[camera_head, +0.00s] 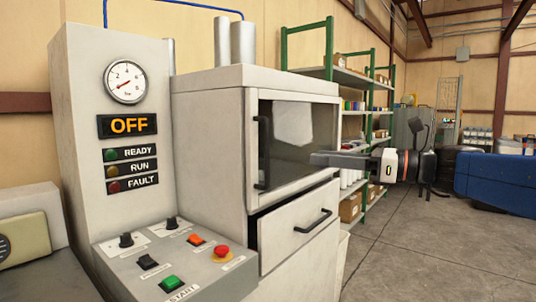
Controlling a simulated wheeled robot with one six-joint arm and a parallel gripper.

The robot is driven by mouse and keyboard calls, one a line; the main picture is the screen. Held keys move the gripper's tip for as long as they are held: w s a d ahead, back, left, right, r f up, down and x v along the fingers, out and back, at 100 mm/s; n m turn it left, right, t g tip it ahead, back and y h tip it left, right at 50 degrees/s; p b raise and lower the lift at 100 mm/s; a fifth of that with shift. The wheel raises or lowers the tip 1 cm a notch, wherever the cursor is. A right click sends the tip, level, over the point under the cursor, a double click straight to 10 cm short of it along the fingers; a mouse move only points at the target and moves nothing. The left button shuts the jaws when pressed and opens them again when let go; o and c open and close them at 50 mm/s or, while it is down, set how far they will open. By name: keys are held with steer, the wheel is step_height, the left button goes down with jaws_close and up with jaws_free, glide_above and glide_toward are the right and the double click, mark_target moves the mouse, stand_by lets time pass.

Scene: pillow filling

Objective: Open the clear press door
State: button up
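The clear press door (318,115) is a dark see-through panel in a pale frame on the press (210,130). It looks shut. Its upright black handle (264,152) is on the left side of the door. A pale shape (292,125) shows behind the panel, too unclear to name. My gripper (314,158) reaches in from the right, in front of the lower part of the door. Its tip is to the right of the handle and looks apart from it. The fingers are seen from the side, so their opening is hidden.
Below the door, a drawer (285,232) with a black handle (312,221) stands slightly out, with a dark gap. The control panel (175,262) is at front left, under an "OFF" display (127,125). Green shelving (330,50) stands behind.

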glide_above(267, 183)
steer(key=shift+w, duration=0.35)
stand_by(0.5)
steer(key=shift+c, duration=0.2)
jaws_close()
